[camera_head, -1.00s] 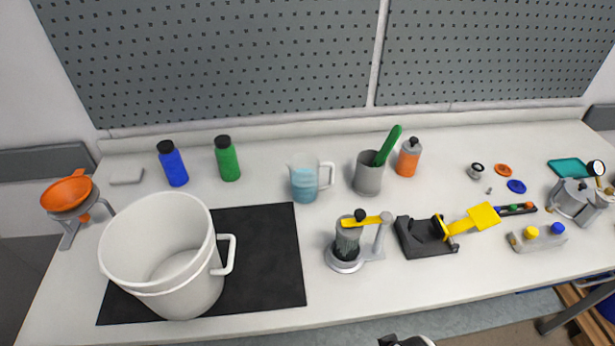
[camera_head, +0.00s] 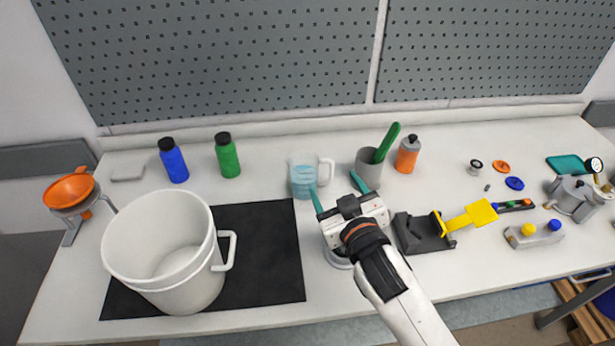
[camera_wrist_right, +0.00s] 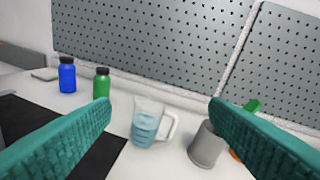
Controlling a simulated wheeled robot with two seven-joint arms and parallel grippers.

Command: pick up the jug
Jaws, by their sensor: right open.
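The jug (camera_head: 303,179) is a clear measuring jug with blue liquid and a handle on its right side. It stands upright on the white table behind the black mat. In the right wrist view the jug (camera_wrist_right: 147,126) shows between the two fingers, farther away than the fingertips. My right gripper (camera_head: 338,194) is open and empty, with its teal fingers spread. In the head view its left fingertip overlaps the lower right of the jug; I cannot tell whether they touch. My left gripper is not in view.
A grey cup (camera_head: 368,167) with a green tool stands right of the jug. Green (camera_head: 227,156) and blue (camera_head: 173,161) bottles stand to its left. A large white pot (camera_head: 163,255) sits on the black mat (camera_head: 262,250). A black and yellow device (camera_head: 425,236) is right of my arm.

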